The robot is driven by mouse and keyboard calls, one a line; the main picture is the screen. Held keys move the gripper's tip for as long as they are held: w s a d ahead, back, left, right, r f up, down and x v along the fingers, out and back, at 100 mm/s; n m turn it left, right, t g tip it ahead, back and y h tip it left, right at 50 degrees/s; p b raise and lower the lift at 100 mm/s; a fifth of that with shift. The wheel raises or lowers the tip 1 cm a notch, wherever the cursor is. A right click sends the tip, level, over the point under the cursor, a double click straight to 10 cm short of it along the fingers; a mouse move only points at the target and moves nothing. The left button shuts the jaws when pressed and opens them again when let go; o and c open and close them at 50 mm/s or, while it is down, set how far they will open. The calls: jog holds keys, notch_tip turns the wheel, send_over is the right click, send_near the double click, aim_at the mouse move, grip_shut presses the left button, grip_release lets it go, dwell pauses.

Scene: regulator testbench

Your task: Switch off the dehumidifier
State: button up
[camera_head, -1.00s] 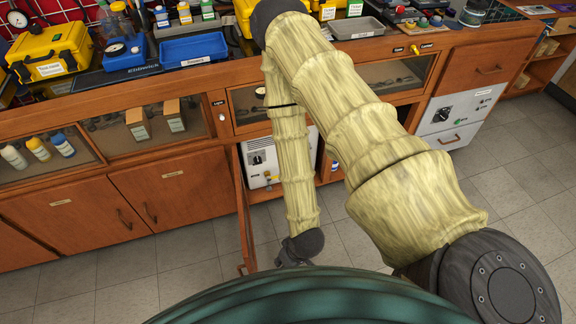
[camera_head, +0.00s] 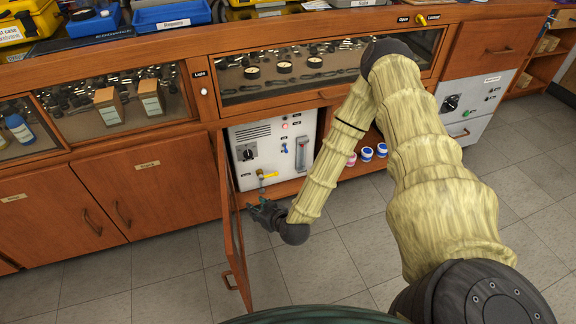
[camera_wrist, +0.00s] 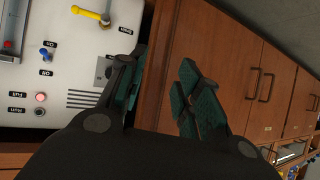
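A white machine with a front panel (camera_head: 268,148) stands inside the open cabinet; I cannot read which machine its label names. Its panel carries a black rotary knob (camera_head: 248,153), a blue toggle (camera_head: 284,147), a lit red lamp (camera_head: 284,126) and a yellow-handled valve (camera_head: 266,175). The wrist view shows the panel sideways, with the blue toggle (camera_wrist: 46,53), the yellow handle (camera_wrist: 88,13) and the lit lamp (camera_wrist: 40,97); my finger partly covers the knob. My gripper (camera_head: 262,212) is open and empty, low in front of the panel near the open door. In the wrist view its fingers (camera_wrist: 162,78) stand apart.
The open wooden door (camera_head: 234,232) stands close to the left of my gripper. Another white unit (camera_head: 470,105) with a knob is at the right. Small jars (camera_head: 367,154) sit on the cabinet shelf. Closed wooden doors (camera_wrist: 225,65) fill the wrist view's right. Floor in front is clear.

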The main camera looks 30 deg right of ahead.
jog(key=w+d+f+m+t+h+b, duration=0.1)
jog(key=w+d+t+h+b, duration=0.25)
jog(key=d+b, duration=0.45)
jog(key=w+d+f+m+t+h+b, duration=0.1)
jog(key=w+d+f+t+h+b, duration=0.3)
jog(key=d, duration=0.8)
jog(key=w+d+r+g+b, duration=0.1)
jog(key=w+d+b, duration=0.1)
jog(key=w, duration=0.3)
jog(key=w+d+r+g+b, duration=0.1)
jog(key=w+d+b, duration=0.1)
jog(key=w, duration=0.4)
jog(key=shift+r+y+b, duration=0.25)
jog(key=shift+y+b, duration=0.2)
jog(key=shift+b, duration=0.2)
jog(key=shift+c, duration=0.2)
grip_shut()
